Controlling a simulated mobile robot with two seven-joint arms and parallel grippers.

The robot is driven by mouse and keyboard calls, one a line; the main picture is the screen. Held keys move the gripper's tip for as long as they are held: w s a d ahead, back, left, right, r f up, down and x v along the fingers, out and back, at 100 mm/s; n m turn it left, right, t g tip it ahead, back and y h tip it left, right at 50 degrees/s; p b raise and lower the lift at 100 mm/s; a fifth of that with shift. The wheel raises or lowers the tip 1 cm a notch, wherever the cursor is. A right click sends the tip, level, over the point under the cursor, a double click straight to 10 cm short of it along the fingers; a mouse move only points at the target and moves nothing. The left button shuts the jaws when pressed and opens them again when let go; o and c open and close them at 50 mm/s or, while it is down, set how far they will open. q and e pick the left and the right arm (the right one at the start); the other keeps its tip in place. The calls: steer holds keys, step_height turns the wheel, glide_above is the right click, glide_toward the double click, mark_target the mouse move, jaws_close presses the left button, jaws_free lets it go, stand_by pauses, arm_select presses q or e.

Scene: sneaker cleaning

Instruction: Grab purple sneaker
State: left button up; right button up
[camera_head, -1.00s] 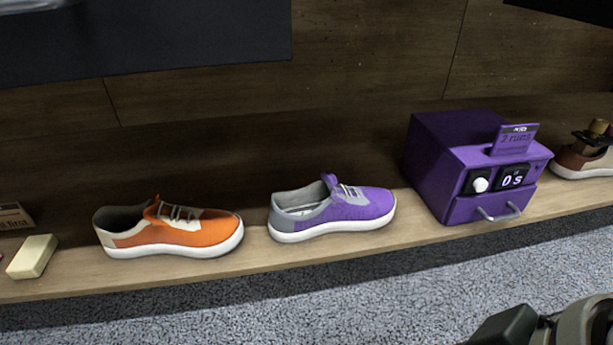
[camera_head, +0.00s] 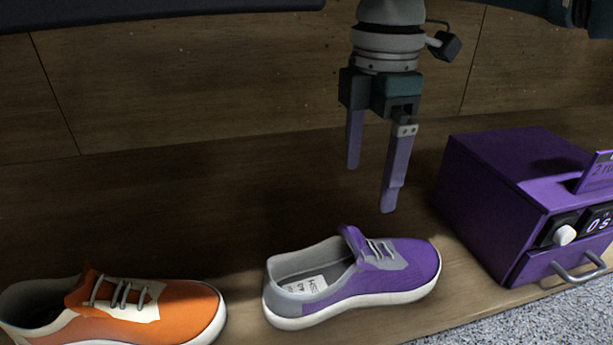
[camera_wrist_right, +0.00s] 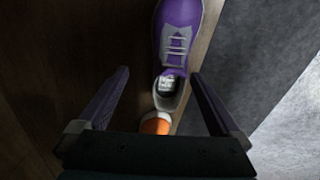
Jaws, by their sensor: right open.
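The purple sneaker (camera_head: 345,278) stands upright on the wooden shelf, with grey heel and laces, white sole and toe pointing right. My right gripper (camera_head: 370,188) is open and empty, pointing down above and behind the sneaker in the head view, apart from it. In the right wrist view the sneaker (camera_wrist_right: 179,38) lies ahead of my open fingers (camera_wrist_right: 163,102), its heel opening toward the gripper. My left gripper is not in view.
An orange sneaker (camera_head: 150,308) stands to the left on the same shelf. A purple box (camera_head: 510,195) with a drawer handle, knob and display stands close to the right of the toe. A wooden back panel (camera_head: 200,130) rises behind. Grey carpet (camera_head: 530,325) lies in front.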

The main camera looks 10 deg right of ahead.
mark_target(362, 244)
steer(key=s+f+b, duration=0.2)
steer(key=f, duration=0.1)
steer(key=s+f+b, duration=0.1)
steer(key=f, duration=0.1)
steer(key=shift+s+f, duration=0.2)
steer(key=shift+w+f, duration=0.1)
steer(key=shift+f, duration=0.1)
steer(key=shift+w+a+b, duration=0.1)
steer(key=shift+w+b, duration=0.2)
steer(key=shift+b, duration=0.1)
steer(key=f+b, duration=0.4)
steer(key=f, duration=0.1)
steer(key=shift+s+a, duration=0.2)
steer(key=shift+a, duration=0.05)
steer(key=shift+w+r, duration=0.15)
steer(key=shift+r, duration=0.1)
steer(key=shift+c, duration=0.6)
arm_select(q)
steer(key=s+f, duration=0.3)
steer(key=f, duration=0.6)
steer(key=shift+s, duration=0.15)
arm_select(e)
jaws_close()
